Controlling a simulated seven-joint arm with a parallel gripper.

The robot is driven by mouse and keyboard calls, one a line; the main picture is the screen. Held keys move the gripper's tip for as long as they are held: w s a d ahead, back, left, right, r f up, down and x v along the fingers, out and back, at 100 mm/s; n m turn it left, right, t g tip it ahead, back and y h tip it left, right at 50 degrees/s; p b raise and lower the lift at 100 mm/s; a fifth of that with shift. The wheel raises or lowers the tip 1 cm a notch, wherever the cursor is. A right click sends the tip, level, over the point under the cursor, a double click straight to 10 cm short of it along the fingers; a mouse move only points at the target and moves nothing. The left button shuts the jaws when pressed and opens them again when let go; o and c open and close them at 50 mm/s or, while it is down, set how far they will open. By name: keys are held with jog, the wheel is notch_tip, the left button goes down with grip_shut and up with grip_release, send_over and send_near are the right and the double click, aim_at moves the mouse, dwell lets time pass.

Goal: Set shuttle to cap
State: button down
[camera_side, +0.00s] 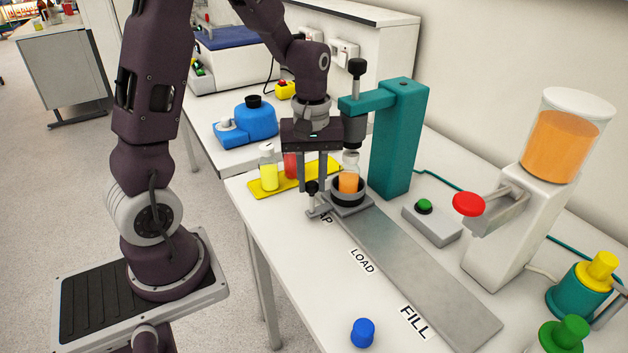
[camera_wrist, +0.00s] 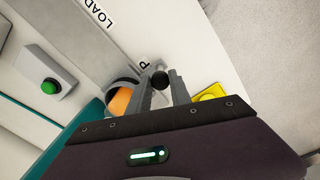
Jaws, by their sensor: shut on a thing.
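The shuttle, a dark round cup on a grey base (camera_side: 350,196), stands at the far end of the metal track (camera_side: 420,270), beside the partly hidden CAP label (camera_side: 327,218). It holds a clear bottle of orange juice (camera_side: 348,182), which also shows in the wrist view (camera_wrist: 121,100). The bottle is below the head of the teal capping press (camera_side: 398,140); their exact alignment is hard to tell. My gripper (camera_side: 313,185) is shut on the shuttle's black knob (camera_wrist: 160,80), with a finger on either side of it in the wrist view.
A yellow tray (camera_side: 265,190) with yellow and red bottles lies just behind my gripper. A green-button box (camera_side: 432,222) and the juice dispenser (camera_side: 510,220) stand right of the track. A blue cap (camera_side: 363,332) lies near the front. The track is bare past LOAD (camera_side: 362,261) to FILL (camera_side: 414,322).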

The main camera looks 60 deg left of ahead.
jog(key=c, duration=1.3)
grip_release()
jog(key=shift+a, duration=0.35)
jog(key=shift+o, duration=0.7)
jog(key=shift+d, duration=0.1)
jog(key=shift+r, duration=0.1)
notch_tip(320, 180, up, 7)
jog(key=shift+f, duration=0.15)
jog(key=shift+d+r, duration=0.15)
jog(key=shift+r, duration=0.15)
jog(key=s+d+r+m+t, duration=0.2)
jog(key=s+d+r+m, duration=0.1)
jog(key=s+d+m, duration=0.2)
jog(key=s+d+r+m+t, duration=0.3)
jog(key=s+m, duration=0.4)
jog(key=s, duration=0.3)
jog(key=d+r, duration=0.1)
jog(key=d, duration=0.1)
jog(key=shift+d+m+t, duration=0.3)
jog(key=shift+d+m, duration=0.1)
